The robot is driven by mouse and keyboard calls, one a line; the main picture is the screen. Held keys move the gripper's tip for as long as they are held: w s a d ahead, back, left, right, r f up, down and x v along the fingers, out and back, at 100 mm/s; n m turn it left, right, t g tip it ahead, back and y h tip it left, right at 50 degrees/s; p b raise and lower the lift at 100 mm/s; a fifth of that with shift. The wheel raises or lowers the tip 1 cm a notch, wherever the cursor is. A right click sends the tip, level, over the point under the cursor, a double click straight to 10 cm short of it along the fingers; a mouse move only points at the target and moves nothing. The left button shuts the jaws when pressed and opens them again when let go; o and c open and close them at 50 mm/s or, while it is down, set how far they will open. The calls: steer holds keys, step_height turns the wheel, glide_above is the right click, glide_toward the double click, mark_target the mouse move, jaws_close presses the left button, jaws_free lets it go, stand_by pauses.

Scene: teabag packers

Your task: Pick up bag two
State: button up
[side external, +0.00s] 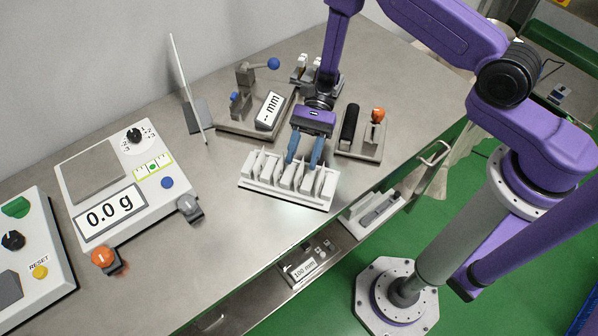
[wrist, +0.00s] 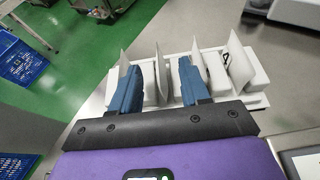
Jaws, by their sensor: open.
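A white rack (side external: 284,196) stands near the table's front edge, holding several thin, pale upright bags in a row between white blocks. It also shows in the wrist view (wrist: 259,101). No numbers are readable on the bags, so I cannot tell which is bag two. My gripper (side external: 303,162) points down over the middle of the rack, its two blue fingers open. In the wrist view, one thin pale bag (wrist: 160,72) stands between the spread fingers (wrist: 157,72). Other bags stand outside them, one (wrist: 238,62) well to the right. Contact with the fingers cannot be judged.
A scale (side external: 117,196) reading 0.0 g stands left of the rack. A measuring fixture (side external: 232,125) with a "-- mm" display is behind it. A fixture with an orange knob (side external: 378,114) stands close to the right. Bare table lies in front.

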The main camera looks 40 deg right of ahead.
mark_target(299, 166)
steer(key=x, duration=0.5)
steer(key=shift+s+a+r, duration=0.15)
steer(key=shift+r, duration=0.1)
jaws_close()
